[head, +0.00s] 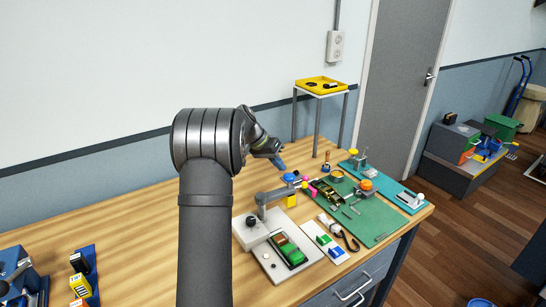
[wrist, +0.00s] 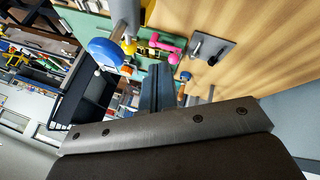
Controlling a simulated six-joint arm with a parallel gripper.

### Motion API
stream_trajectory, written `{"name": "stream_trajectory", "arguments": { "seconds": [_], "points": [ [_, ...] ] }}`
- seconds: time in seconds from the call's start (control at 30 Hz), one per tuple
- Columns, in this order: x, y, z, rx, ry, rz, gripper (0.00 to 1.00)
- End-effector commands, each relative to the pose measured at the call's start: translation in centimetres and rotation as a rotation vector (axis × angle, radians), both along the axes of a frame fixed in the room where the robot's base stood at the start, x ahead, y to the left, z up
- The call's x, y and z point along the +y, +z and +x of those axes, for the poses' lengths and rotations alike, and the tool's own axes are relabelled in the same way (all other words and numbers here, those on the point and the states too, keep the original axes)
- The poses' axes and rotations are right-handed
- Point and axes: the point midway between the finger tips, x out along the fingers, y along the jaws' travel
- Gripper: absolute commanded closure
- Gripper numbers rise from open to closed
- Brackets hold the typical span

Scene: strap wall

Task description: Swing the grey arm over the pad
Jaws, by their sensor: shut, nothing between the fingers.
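The grey arm (head: 274,195) stands on a post on a pale grey base at the table's front. It reaches right and back, with a blue ball knob (head: 289,178) at its far end. A yellow block (head: 291,201) shows beneath that end. The blue knob shows large in the wrist view (wrist: 104,52). A pale plate (head: 268,267) in front bears a green and brown block (head: 289,250); I cannot tell which surface is the pad. My gripper (head: 277,163) is shut and empty, above and behind the knob. Its closed fingers show in the wrist view (wrist: 158,88), apart from the knob.
A green mat (head: 370,217) with tools and small parts lies to the right. A yellow-topped stand (head: 321,86) rises behind. The table's left middle is clear.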

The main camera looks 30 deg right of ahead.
Motion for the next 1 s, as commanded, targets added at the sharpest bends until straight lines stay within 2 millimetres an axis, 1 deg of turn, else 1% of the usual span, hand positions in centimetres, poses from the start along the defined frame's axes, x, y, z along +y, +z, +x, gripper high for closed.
{"name": "stream_trajectory", "arguments": {
  "seconds": [0.03, 0.1, 0.17, 0.2, 0.3, 0.43, 1.0],
  "points": [
    [-0.6, -1.0, -0.4, 0.002, -0.003, 0.002, 1.00],
    [-1.4, -2.2, -0.6, 0.002, -0.002, 0.001, 1.00],
    [-1.9, -2.9, -1.0, 0.001, -0.003, 0.000, 1.00],
    [-2.3, -2.8, -1.8, -0.001, -0.004, -0.001, 1.00],
    [-2.9, -3.0, -2.9, -0.001, -0.003, -0.001, 1.00],
    [-3.3, -3.3, -3.8, 0.000, -0.002, -0.001, 1.00],
    [-3.5, -3.3, -4.3, -0.001, -0.014, 0.000, 1.00]
  ]
}}
